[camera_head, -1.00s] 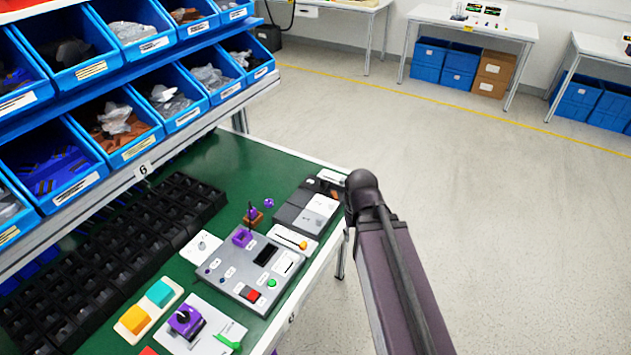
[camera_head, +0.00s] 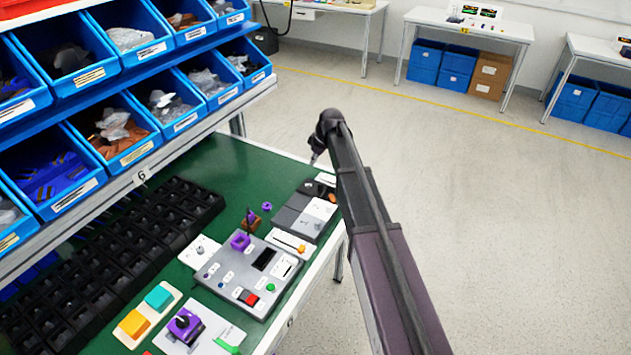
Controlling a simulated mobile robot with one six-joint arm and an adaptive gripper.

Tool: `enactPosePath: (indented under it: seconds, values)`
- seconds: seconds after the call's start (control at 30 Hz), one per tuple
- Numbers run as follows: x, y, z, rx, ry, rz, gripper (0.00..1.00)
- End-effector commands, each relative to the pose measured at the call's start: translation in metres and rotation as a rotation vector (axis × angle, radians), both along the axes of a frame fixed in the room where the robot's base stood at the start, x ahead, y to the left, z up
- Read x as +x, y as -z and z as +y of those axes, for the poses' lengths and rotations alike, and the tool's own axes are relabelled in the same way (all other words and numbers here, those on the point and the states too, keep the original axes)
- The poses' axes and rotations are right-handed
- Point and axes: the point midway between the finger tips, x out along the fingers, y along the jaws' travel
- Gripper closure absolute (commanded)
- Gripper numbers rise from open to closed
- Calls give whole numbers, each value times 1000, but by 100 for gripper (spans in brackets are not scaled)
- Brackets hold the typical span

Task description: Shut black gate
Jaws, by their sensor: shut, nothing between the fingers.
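No part is clearly readable as a black gate. A dark grey and white unit (camera_head: 293,219) lies at the far right end of the green bench, with small dark and orange parts behind it. A grey control panel (camera_head: 222,268) nearer me bears a black rectangle (camera_head: 264,260), a purple part, a red and black rocker and a green button. My gripper (camera_head: 315,158) is small in view, at the end of my arm, above the bench's far right corner. Its fingers look shut and empty, pointing down. My arm hides part of that corner.
Blue bins (camera_head: 118,132) on a shelf overhang the bench's left side. A black grid tray (camera_head: 165,210) lies beneath them. A purple knob unit (camera_head: 184,325) and orange and teal blocks stand at the near end. The floor at right is clear.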

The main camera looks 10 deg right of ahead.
Motion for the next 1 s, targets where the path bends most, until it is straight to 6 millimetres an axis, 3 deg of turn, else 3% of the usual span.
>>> enactPosePath:
  seconds: [0.57, 1.0]
  values:
    - [2, 4, 1, 0, -8, -3, 100]
    - [8, 32, 8, -1, -7, -2, 100]
